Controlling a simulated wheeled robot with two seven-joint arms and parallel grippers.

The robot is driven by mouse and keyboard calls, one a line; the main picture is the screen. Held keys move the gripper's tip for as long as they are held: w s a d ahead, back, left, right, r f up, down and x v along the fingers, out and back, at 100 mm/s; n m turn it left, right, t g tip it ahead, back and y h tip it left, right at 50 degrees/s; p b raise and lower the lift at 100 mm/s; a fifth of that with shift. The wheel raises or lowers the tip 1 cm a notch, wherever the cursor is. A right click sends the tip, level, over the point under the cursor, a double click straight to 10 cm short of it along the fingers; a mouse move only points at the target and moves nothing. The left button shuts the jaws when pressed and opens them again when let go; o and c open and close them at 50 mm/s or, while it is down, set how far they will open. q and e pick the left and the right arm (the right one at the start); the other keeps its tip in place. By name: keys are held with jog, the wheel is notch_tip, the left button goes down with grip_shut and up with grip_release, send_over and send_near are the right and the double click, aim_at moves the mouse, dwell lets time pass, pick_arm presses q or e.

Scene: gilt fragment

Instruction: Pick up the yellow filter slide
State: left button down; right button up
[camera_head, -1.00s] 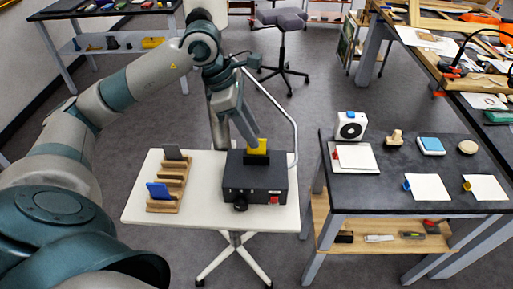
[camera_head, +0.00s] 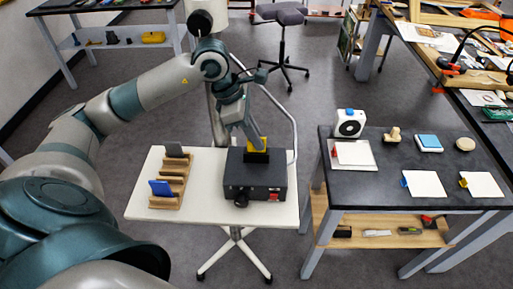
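The yellow filter slide (camera_head: 263,143) stands upright at the top of a black box-shaped device (camera_head: 256,178) on a small white table. My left gripper (camera_head: 256,142) comes down from above and is right at the slide, overlapping it in this view. The fingers partly hide the slide, and I cannot tell whether they are closed on it. My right gripper is not in view.
A wooden rack (camera_head: 171,183) left of the device holds a blue slide (camera_head: 160,187) and a dark grey slide (camera_head: 174,150). A curved metal tube (camera_head: 290,125) rises behind the device. A dark table (camera_head: 395,170) with cards and small items stands to the right.

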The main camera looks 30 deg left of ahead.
pick_arm(q)
jog(key=shift+r, duration=0.1)
dwell(0.3)
jog(key=shift+r+b, duration=0.45)
jog(key=shift+r, duration=0.1)
notch_tip(320, 180, up, 3)
jog(key=shift+f+b, duration=0.1)
jog(key=shift+b, duration=0.6)
jog(key=s+d+r+b, duration=0.3)
jog(key=s+d+r, duration=0.4)
jog(key=d, duration=0.2)
jog(key=shift+s, duration=0.2)
